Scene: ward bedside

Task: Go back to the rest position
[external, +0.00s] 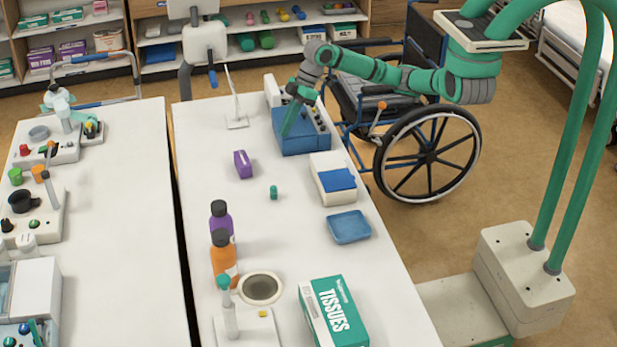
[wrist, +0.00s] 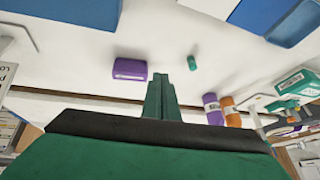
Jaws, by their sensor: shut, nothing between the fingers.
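My gripper (external: 288,127) is at the end of my green and grey arm, in front of the blue box-shaped device at the far end of the right table. In the wrist view my gripper (wrist: 161,84) shows as two green fingers lying together, with nothing between them. My arm reaches across from the right, over the wheelchair side of the table. My gripper looks apart from the purple box (external: 243,164), which stands to its lower left and also shows in the wrist view (wrist: 130,69). I cannot tell whether the fingers touch the blue device (external: 303,143).
A small green cylinder (external: 273,192), a white box with a blue top (external: 333,179), a blue tray (external: 349,227), purple (external: 220,219) and orange (external: 223,257) bottles and a tissue box (external: 334,314) stand on the table (external: 300,235). A wheelchair (external: 428,155) stands beside it.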

